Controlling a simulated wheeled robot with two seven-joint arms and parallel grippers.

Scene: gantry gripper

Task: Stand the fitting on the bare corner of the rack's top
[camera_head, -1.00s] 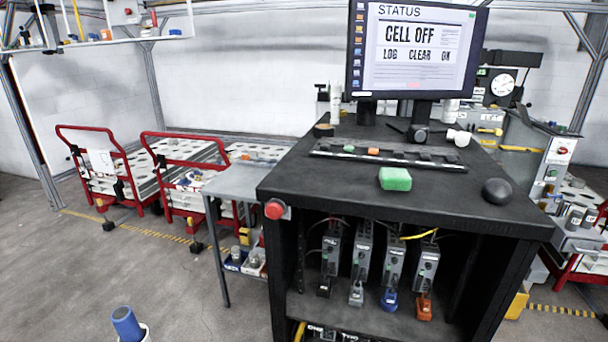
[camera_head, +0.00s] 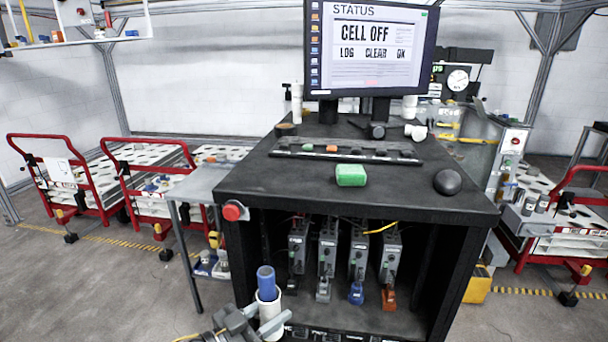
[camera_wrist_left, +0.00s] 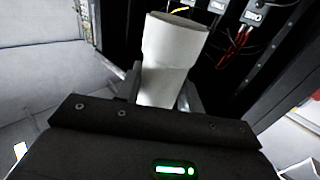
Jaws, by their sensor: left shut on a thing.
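The fitting (camera_head: 268,308) is a white tube with a blue upper end, upright at the bottom of the head view. My left gripper (camera_head: 258,324) is shut on its white part, in front of the rack and below the level of its top. In the left wrist view the white fitting (camera_wrist_left: 170,55) stands between the fingers of my left gripper (camera_wrist_left: 160,90); its blue end does not show there. The black rack (camera_head: 300,185) has a flat top, and its front left corner (camera_head: 238,187) is bare. My right gripper is out of view.
A red button (camera_head: 232,212) sits at the rack's left edge. A grey side table (camera_head: 190,188) adjoins on the left.

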